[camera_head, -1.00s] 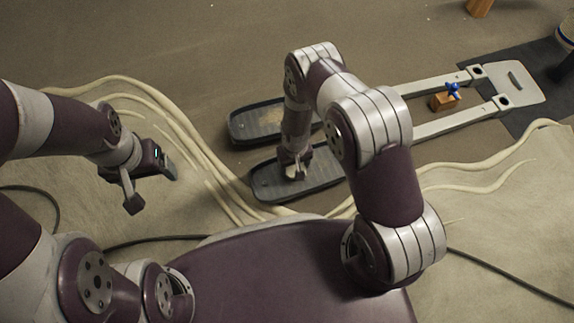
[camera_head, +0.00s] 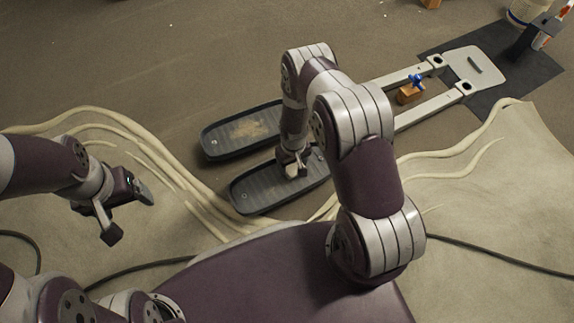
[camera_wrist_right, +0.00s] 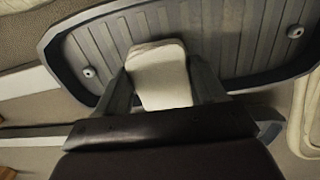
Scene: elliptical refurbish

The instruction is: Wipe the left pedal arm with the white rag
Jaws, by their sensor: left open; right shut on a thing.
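Two long dark ribbed pedals lie side by side: an upper one (camera_head: 222,142) with a brown dirt patch (camera_head: 250,128), and a lower one (camera_head: 258,193). Pale pedal arms, an upper one (camera_head: 386,80) and a lower one (camera_head: 420,110), run from them to the upper right. My right gripper (camera_head: 292,166) is shut on the white rag (camera_wrist_right: 160,75) over the lower pedal, whose ribs also show in the right wrist view (camera_wrist_right: 95,45). I cannot tell whether the rag touches the pedal. My left gripper (camera_head: 128,214) is open and empty at the left, above the floor.
A small orange block (camera_head: 408,94) with a blue piece (camera_head: 416,81) on it sits between the pedal arms. A pale plate (camera_head: 472,66) lies on a dark mat (camera_head: 525,75) at the upper right. Pale roots (camera_head: 165,150) and a dark cable (camera_head: 500,258) cross the floor.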

